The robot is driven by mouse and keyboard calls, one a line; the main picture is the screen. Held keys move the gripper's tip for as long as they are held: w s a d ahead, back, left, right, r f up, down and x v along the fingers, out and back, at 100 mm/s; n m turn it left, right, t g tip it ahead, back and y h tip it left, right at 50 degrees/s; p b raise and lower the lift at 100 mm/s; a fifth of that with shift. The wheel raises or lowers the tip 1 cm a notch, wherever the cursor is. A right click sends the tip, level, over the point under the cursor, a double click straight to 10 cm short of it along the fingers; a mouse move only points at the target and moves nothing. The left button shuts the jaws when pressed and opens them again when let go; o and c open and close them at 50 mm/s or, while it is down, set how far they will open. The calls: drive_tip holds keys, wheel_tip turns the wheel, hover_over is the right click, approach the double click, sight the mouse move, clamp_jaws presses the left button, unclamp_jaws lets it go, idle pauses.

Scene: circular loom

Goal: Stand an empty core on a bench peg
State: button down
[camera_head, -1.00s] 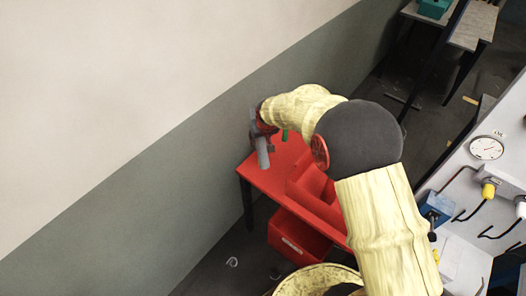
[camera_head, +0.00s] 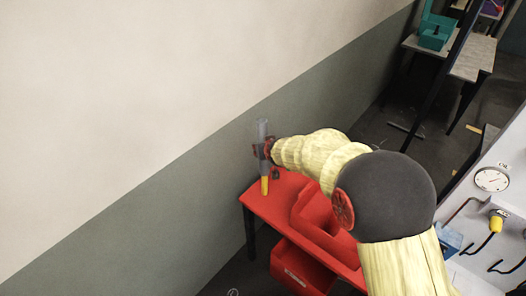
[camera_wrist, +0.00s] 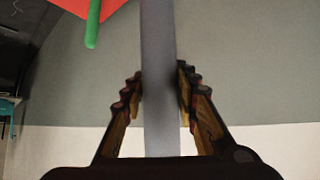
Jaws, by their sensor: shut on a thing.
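A grey tube-shaped core (camera_head: 262,130) stands near upright in my gripper (camera_head: 263,151), over the far left corner of the red bench (camera_head: 256,204). A yellow bench peg (camera_head: 265,186) shows directly below the core's lower end; I cannot tell whether the core is above it or around its top. In the wrist view the core (camera_wrist: 159,70) runs between the two fingers of my gripper (camera_wrist: 160,95), which is shut on it. A green peg (camera_wrist: 93,25) shows at upper left there, beside the red bench top (camera_wrist: 122,6).
A red open bin (camera_head: 312,225) sits on the bench, under my arm. Another red bin (camera_head: 300,268) is below the bench top. The grey and cream wall (camera_head: 150,190) runs close behind the bench. A panel with a gauge (camera_head: 491,180) stands at right.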

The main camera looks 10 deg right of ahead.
sight(265, 135)
drive_tip(key=shift+w+d+r+t, duration=0.15)
drive_tip(key=shift+r+t, duration=0.2)
drive_tip(key=shift+r, duration=0.55)
drive_tip(key=shift+w+d+r+t, duration=0.2)
drive_tip(key=shift+r+t, duration=0.2)
drive_tip(key=shift+r, duration=0.5)
drive_tip(key=shift+w+d+r+t, duration=0.15)
drive_tip(key=shift+r+t, duration=0.2)
drive_tip(key=shift+r, duration=0.55)
drive_tip(key=shift+f+b, duration=1.5)
drive_tip(key=shift+f, duration=0.95)
drive_tip(key=shift+w+r, duration=0.1)
drive_tip(key=shift+r, duration=0.05)
drive_tip(key=shift+f+b, duration=0.35)
drive_tip(key=shift+f, duration=0.15)
drive_tip(key=shift+f+b, duration=0.6)
drive_tip(key=shift+f, duration=0.05)
drive_tip(key=shift+f+b, duration=2.2)
drive_tip(key=shift+f, duration=0.25)
drive_tip(key=shift+f, duration=0.1)
